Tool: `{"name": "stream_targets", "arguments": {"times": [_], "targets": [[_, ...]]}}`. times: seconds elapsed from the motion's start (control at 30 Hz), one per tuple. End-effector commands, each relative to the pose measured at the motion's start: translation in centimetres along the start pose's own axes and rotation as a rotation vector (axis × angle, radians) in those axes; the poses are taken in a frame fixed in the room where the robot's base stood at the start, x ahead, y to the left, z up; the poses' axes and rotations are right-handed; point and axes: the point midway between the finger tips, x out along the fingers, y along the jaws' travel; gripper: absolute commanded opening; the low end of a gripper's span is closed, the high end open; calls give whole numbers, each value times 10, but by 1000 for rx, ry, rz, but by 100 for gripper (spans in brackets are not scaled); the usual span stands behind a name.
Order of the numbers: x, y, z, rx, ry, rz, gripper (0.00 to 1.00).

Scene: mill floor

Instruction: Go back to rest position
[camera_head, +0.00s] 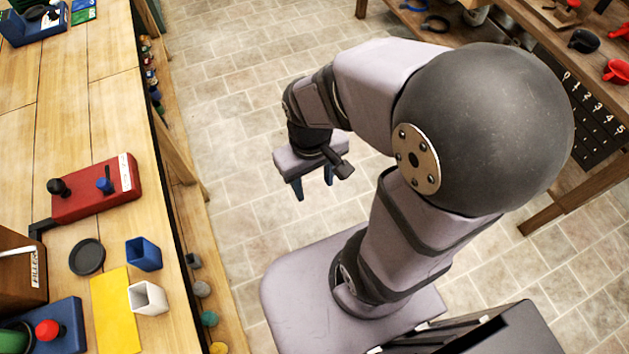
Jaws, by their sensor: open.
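My gripper (313,183) points down over the tiled floor, in the middle of the picture. Its two blue fingers are apart and nothing shows between them. My arm is folded above my base, with its large dark joint at the upper right. The gripper is clear of both tables and touches nothing that I can see.
A wooden table (60,130) at left bears a red block (95,195), a dark round disc (87,257), a blue cup (143,254), a white cup (148,299) and a yellow sheet (116,310). Another wooden table (560,198) stands at right. Floor between is clear.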

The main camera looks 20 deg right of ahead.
Motion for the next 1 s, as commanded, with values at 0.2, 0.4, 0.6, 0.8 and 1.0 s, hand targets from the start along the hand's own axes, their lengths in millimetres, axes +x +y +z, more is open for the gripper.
{"name": "stream_targets", "arguments": {"times": [0.2,0.4,0.6,0.8,1.0], "targets": [[0,2,4,107,8,-34,47],[0,2,4,104,7,-33,47],[-12,2,4,102,7,-32,47],[-45,3,4,101,7,-32,47],[-58,4,5,101,7,-32,47]]}}
